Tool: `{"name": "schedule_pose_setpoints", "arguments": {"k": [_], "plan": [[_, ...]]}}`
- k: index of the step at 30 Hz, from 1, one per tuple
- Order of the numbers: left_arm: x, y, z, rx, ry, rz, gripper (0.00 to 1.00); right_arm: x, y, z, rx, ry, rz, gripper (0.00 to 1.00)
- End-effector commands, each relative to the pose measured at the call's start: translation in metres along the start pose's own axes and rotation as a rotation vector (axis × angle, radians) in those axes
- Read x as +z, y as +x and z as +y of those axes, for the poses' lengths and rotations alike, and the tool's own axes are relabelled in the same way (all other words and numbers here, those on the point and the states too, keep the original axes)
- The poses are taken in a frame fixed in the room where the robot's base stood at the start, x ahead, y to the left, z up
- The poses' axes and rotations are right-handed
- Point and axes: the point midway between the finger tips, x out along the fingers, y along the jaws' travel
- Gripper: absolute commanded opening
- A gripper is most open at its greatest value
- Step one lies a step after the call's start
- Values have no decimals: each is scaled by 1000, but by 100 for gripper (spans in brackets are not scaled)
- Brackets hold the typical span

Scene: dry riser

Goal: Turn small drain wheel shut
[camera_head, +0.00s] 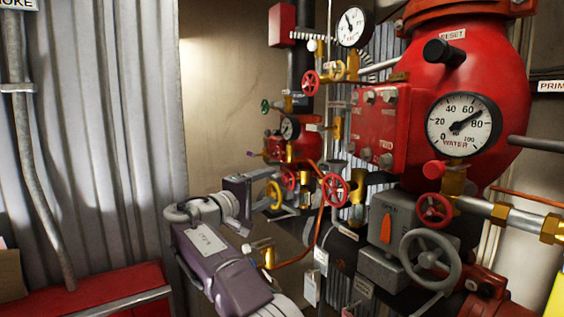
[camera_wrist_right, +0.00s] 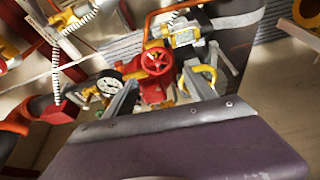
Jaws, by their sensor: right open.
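Several small valve wheels show, and I cannot tell by a label which is the drain wheel. A small yellow wheel (camera_head: 273,193) is right by the fingertips of my right gripper (camera_head: 263,203) in the head view. In the right wrist view the open fingers of my right gripper (camera_wrist_right: 161,76) point at the pipework, with a red wheel (camera_wrist_right: 154,62) beyond the gap between them. The yellow wheel (camera_wrist_right: 208,75) there is partly hidden behind the right finger. I cannot tell whether that finger touches it. My left gripper is not in view.
Another red wheel (camera_head: 335,190) and a thin copper pipe (camera_head: 317,215) are close to the right of the gripper. A large grey handwheel (camera_head: 429,260) and the red riser body (camera_head: 480,75) stand further right. A red cabinet (camera_head: 105,292) is at lower left.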

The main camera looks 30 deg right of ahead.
Motion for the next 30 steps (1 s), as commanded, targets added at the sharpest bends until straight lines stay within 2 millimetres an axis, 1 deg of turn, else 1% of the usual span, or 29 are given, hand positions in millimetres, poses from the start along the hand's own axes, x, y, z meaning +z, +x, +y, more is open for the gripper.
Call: {"name": "schedule_pose_setpoints", "arguments": {"k": [1,3,6,9,13,18,20,23,27,30], "plan": [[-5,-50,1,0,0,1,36,-4,1,32,-38,-96,-2,64],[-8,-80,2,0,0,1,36,-6,0,36,-97,-243,-2,64],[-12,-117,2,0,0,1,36,-5,-2,39,-175,-436,3,64],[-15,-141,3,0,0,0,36,-2,-4,38,-235,-586,12,64],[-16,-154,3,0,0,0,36,2,-7,32,-281,-697,22,64],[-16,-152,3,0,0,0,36,4,-8,26,-293,-727,25,64],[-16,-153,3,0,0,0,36,4,-6,25,-292,-726,24,64],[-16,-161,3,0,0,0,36,5,8,25,-293,-727,21,64],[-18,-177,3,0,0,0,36,8,37,19,-293,-727,20,64],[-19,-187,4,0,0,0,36,9,56,13,-293,-725,22,64]]}}
